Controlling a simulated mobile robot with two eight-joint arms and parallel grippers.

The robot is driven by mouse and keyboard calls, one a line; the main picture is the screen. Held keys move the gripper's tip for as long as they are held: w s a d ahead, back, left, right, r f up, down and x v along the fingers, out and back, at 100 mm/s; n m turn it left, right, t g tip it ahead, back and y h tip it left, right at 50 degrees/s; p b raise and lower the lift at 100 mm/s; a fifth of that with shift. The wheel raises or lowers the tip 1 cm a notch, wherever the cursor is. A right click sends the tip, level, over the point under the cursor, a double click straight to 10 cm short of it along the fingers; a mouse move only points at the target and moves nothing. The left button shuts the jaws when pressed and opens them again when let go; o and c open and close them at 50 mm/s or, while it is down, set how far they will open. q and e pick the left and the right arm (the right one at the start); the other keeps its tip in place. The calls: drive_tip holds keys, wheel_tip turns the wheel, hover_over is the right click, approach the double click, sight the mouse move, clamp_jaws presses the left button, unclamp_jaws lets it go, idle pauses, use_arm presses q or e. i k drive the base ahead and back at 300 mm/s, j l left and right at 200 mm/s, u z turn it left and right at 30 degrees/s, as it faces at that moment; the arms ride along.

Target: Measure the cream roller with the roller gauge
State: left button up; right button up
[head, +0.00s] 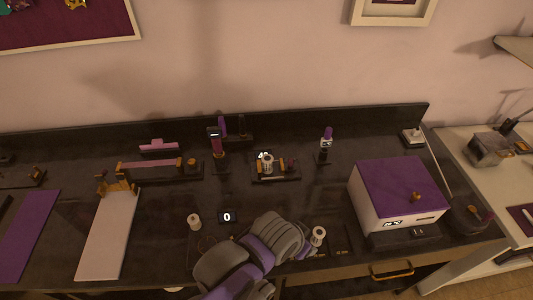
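One arm, which looks like my left, comes in from the bottom left of centre and reaches right. Its gripper end (311,249) is close beside a small cream roller (318,234); the fingers are mostly hidden, so I cannot tell whether they touch it. Another cream roller (194,221) stands on the counter to the left. A black-based device with brass-coloured parts (277,178) sits behind the arm and has a pale cylindrical piece (267,163) on it. It may be the roller gauge, but I cannot tell. My other gripper is not in view.
A small display reading 0 (227,217) lies left of the arm. A white box with a purple lid (400,185) stands at right. A pale board (108,235) and a purple board (28,235) lie at left. Small upright devices (216,142) (325,145) stand along the back.

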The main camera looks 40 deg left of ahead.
sight(268, 159)
drive_tip(key=l+u, duration=0.2)
drive_tip(key=u, duration=0.15)
drive_tip(key=l+u, duration=0.2)
drive_tip(key=u, duration=0.15)
drive_tip(key=i+j+u, duration=0.1)
drive_tip(key=j+u, duration=0.25)
drive_tip(key=k+j+z, duration=0.15)
drive_tip(key=j, duration=0.45)
drive_tip(key=k+j+z, duration=0.2)
drive_tip(key=j, duration=0.4)
drive_tip(key=k+j+z, duration=0.15)
drive_tip(key=k+j, duration=0.25)
drive_tip(key=j, duration=0.15)
drive_tip(key=k+j+z, duration=0.15)
drive_tip(key=k+j, duration=0.15)
drive_tip(key=j, duration=0.2)
drive_tip(key=k+j+z, duration=0.2)
drive_tip(key=j, duration=0.3)
drive_tip(key=k, duration=0.1)
